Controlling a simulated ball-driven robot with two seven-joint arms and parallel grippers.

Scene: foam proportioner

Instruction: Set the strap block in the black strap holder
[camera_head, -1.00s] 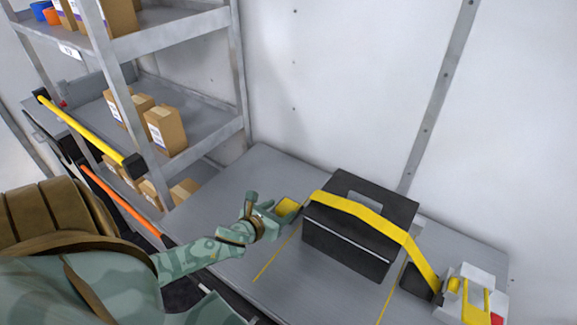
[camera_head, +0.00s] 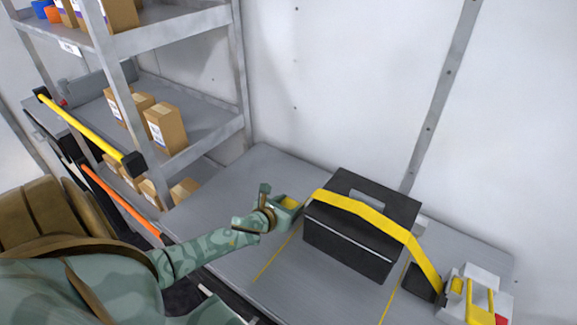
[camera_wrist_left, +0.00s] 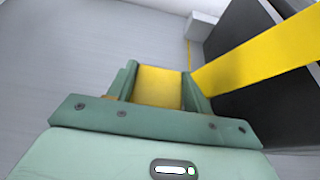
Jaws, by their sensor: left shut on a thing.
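The strap block (camera_head: 290,203) is yellow and sits between the fingers of my left gripper (camera_head: 283,207), just left of the black case. In the left wrist view my left gripper (camera_wrist_left: 158,92) is shut on the yellow block (camera_wrist_left: 158,86), a finger on each side. A yellow strap (camera_head: 352,206) runs over the black case (camera_head: 345,245) and down its right side. In the wrist view the strap (camera_wrist_left: 255,55) reaches the right finger. A small black block (camera_head: 420,282) right of the case may be the strap holder; I cannot tell. My right gripper is not in view.
The case stands on a grey bench (camera_head: 215,200) with thin yellow lines. A grey and yellow device (camera_head: 475,295) stands at the bench's right end. A metal shelf (camera_head: 190,140) with cardboard boxes rises at left. The bench left of my gripper is clear.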

